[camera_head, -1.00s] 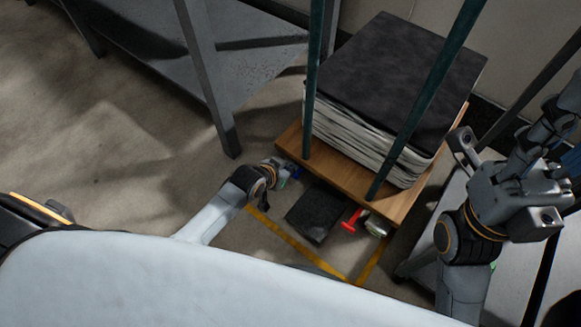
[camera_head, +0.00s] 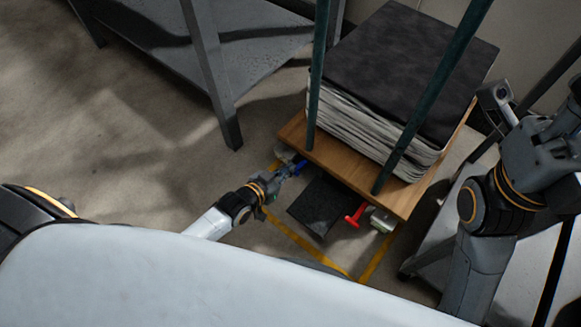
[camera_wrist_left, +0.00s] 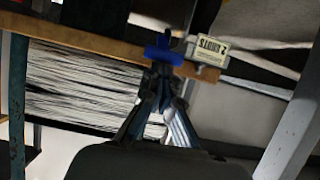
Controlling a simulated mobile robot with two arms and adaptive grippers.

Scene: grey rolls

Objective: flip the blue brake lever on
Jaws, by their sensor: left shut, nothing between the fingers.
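The blue brake lever (camera_head: 300,166) sits low at the left corner of the trolley, under the edge of its wooden deck (camera_head: 345,170). In the left wrist view the blue lever (camera_wrist_left: 165,55) is just beyond the fingertips, near the deck edge. My left gripper (camera_head: 288,172) reaches in from the left beside the lever. In the left wrist view its fingers (camera_wrist_left: 161,76) are together and empty, with the tips at or very near the lever; I cannot tell if they touch. My right arm stands at the right; its gripper is not visible.
A stack of grey sheets (camera_head: 410,65) rests on the deck between green posts (camera_head: 424,105). A grey metal table (camera_head: 224,105) stands at the upper left.

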